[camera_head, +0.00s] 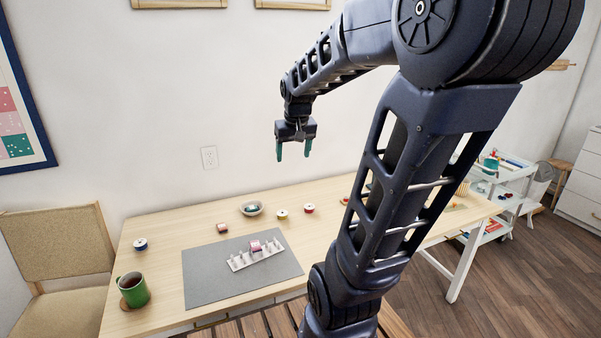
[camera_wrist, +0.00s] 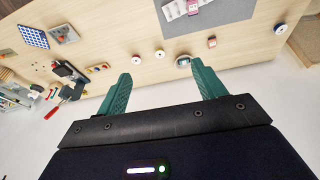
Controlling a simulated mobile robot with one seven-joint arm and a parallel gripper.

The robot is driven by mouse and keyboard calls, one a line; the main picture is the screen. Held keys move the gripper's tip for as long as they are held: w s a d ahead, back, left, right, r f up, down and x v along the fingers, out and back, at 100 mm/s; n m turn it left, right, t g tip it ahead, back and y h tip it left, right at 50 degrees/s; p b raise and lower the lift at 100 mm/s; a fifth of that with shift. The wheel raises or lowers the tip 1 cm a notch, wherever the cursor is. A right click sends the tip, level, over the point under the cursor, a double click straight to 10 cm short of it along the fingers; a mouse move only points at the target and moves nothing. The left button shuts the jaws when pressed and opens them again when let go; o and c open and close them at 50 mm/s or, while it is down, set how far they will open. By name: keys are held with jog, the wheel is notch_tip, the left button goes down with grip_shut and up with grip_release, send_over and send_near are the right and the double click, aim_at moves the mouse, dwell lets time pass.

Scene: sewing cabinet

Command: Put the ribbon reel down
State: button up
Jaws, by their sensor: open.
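A pink ribbon reel (camera_head: 256,246) sits on a white pegged rack (camera_head: 237,264) on the grey mat (camera_head: 207,285); its pink also shows in the wrist view (camera_wrist: 193,6). I cannot tell exactly how it sits on the pegs. A second, dark pinkish reel (camera_head: 222,228) lies on the bare table behind the mat, and shows in the wrist view (camera_wrist: 211,41). My gripper (camera_head: 293,152) is open, with teal fingers pointing down and nothing between them. It is high above the table's back edge, well apart from both reels. Its fingers also show in the wrist view (camera_wrist: 160,88).
On the wooden table (camera_head: 160,231) stand a bowl (camera_head: 251,209), a yellow spool (camera_head: 282,214), a red spool (camera_head: 309,208), a blue spool (camera_head: 140,244) and a green mug (camera_head: 134,290). A chair (camera_head: 62,243) stands left, a white cart (camera_head: 513,180) right. The mat's front is clear.

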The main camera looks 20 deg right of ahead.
jog(key=s+a+t, duration=0.1)
jog(key=s+a, duration=0.2)
jog(key=s, duration=1)
jog(key=shift+f+n, duration=0.15)
jog(key=shift+n, duration=0.15)
jog(key=shift+o, duration=0.5)
jog(key=shift+w+a, duration=0.1)
dwell(0.7)
